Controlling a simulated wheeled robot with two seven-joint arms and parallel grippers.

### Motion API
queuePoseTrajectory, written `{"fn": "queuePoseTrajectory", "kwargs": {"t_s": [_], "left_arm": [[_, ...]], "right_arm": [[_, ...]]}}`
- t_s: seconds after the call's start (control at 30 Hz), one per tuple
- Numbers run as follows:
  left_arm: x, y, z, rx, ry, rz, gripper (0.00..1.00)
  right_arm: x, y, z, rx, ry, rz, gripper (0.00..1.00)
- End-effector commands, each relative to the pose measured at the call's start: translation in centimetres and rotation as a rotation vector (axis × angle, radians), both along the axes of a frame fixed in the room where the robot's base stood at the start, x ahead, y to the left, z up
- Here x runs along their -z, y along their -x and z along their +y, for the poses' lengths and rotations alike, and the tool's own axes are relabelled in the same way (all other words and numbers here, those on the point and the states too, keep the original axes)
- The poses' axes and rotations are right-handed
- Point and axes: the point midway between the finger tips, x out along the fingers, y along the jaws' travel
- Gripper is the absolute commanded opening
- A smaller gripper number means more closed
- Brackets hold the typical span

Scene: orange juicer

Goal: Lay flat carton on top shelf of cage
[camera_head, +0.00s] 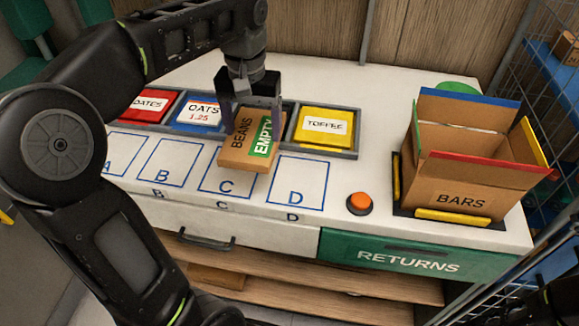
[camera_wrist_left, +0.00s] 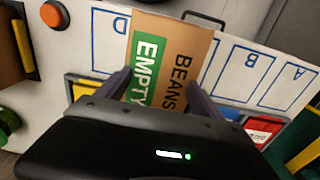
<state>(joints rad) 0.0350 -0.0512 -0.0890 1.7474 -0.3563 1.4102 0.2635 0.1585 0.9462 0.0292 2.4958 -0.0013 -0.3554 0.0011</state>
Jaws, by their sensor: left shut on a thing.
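A flat brown carton (camera_head: 250,143) marked BEANS, with a green EMPTY label, is over square C (camera_head: 222,185) on the white worktop. My left gripper (camera_head: 250,100) is shut on its far edge. The carton appears slightly above the worktop, but I cannot tell if it touches. In the left wrist view the carton (camera_wrist_left: 168,60) sits between the fingers (camera_wrist_left: 158,92).
An open BARS box (camera_head: 460,175) with raised flaps stands on the worktop's right, between the carton and the cage. An orange button (camera_head: 360,202) is left of it. A TOFFEE tray (camera_head: 325,127) and other labelled trays line the back. Squares A, B and D are empty.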

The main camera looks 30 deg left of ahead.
Motion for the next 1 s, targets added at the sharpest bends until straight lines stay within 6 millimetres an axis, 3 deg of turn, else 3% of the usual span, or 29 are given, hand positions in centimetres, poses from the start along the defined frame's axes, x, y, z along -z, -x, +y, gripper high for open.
{"fn": "queuePoseTrajectory", "kwargs": {"t_s": [0.27,0.6,1.0], "left_arm": [[0.7,0.0,0.0,0.000,0.000,0.002,0.36],[5.9,0.0,0.0,0.001,0.000,0.003,0.36],[6.7,0.0,0.0,0.000,0.000,0.001,0.36]], "right_arm": [[0.1,0.0,0.0,0.000,0.000,0.000,0.36],[0.1,0.0,0.0,0.000,0.000,-0.001,0.36],[0.1,0.0,0.0,0.000,0.000,-0.001,0.36]]}}
